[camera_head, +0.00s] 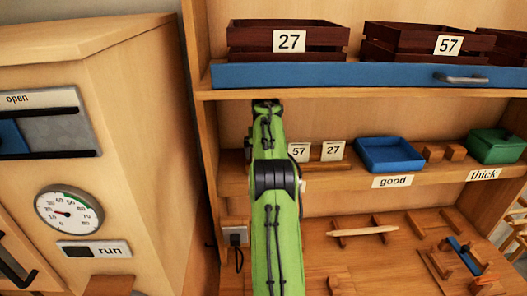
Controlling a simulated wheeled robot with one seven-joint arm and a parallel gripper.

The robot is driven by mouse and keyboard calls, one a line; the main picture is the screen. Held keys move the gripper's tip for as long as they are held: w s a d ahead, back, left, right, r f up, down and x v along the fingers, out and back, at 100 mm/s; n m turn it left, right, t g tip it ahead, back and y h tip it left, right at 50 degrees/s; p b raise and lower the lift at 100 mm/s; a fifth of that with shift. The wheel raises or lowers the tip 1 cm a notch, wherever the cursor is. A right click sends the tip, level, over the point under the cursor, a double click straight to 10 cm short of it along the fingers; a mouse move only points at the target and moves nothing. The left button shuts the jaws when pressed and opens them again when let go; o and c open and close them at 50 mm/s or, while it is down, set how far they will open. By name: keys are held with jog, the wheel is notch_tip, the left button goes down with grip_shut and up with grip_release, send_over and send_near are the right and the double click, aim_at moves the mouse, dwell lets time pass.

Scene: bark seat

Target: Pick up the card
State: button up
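Two small white cards stand upright on the middle shelf, a card marked 57 (299,152) and a card marked 27 (333,151). They stand side by side along a low wooden strip (327,165). My green arm rises in front of the shelves, just left of the card marked 57. My gripper cannot be made out; the far end of the arm is dark and its fingers do not show. No card is seen held.
A blue tray (390,168) and a green box (496,146) stand right of the cards, with wooden blocks (443,153) between. Above, a blue drawer front (350,76) carries dark crates (288,62). A wooden cabinet (140,130) stands left. The bench below holds wooden fixtures (362,232).

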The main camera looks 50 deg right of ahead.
jog(key=shift+s+a, duration=0.1)
jog(key=shift+a, duration=0.05)
jog(key=shift+c, duration=0.8)
jog(key=shift+f, duration=0.1)
jog(key=c, duration=0.7)
jog(key=shift+r, duration=0.7)
jog(key=shift+s+a+f+b, duration=0.1)
jog(key=shift+s+a+b, duration=0.05)
jog(key=shift+b, duration=0.7)
jog(key=shift+s+a+b, duration=1.75)
jog(key=shift+s+a, duration=0.15)
jog(key=shift+a, duration=0.3)
jog(key=shift+s+a+b, duration=1.7)
jog(key=shift+s+a, duration=0.25)
jog(key=shift+a, duration=0.2)
jog(key=shift+s+a+b, duration=1.75)
jog(key=shift+s+a, duration=0.15)
jog(key=shift+a, duration=0.3)
